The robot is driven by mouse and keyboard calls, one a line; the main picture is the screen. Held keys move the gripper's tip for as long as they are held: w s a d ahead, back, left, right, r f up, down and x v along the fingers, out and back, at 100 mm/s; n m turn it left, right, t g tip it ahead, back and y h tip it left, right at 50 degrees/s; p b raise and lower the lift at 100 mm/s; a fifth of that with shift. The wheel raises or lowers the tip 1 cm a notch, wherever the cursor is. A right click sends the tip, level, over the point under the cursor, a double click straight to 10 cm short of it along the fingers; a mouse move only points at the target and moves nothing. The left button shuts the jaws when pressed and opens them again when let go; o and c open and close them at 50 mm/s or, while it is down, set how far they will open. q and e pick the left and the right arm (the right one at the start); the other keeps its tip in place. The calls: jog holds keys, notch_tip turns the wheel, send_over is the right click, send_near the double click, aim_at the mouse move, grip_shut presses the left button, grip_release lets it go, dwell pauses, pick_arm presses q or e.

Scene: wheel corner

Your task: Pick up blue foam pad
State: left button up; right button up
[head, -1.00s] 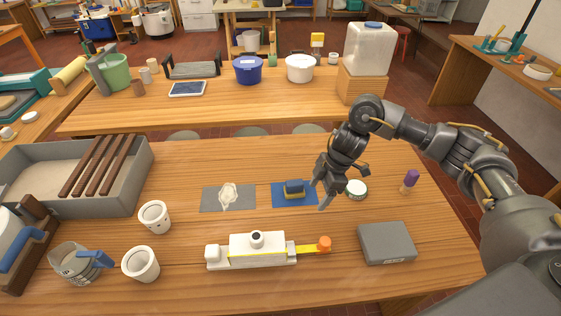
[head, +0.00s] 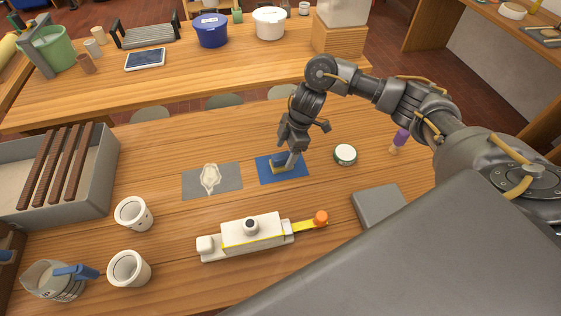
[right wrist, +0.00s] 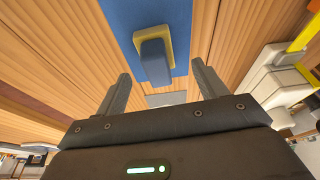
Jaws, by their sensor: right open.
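The blue foam pad (head: 278,162) is a small block with a dull blue upper part and a yellow base. It sits on a flat blue mat (head: 297,175). In the right wrist view the pad (right wrist: 155,62) stands ahead of the fingertips, roughly centred between them, on the blue mat (right wrist: 183,30). In the right wrist view the right gripper (right wrist: 161,84) shows both fingers apart, with no contact seen. My left gripper is out of view.
A grey mat with a whitish piece (head: 210,178) lies left of the blue mat. A white block tool with an orange knob (head: 320,218) lies in front.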

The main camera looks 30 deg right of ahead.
aim_at(282, 155)
jog(key=shift+f, duration=0.15)
jog(key=x, duration=0.5)
jog(key=shift+w+a, duration=0.15)
jog(key=shift+w, duration=0.05)
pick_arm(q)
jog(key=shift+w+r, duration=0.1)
pick_arm(e)
jog(key=c, duration=1.1)
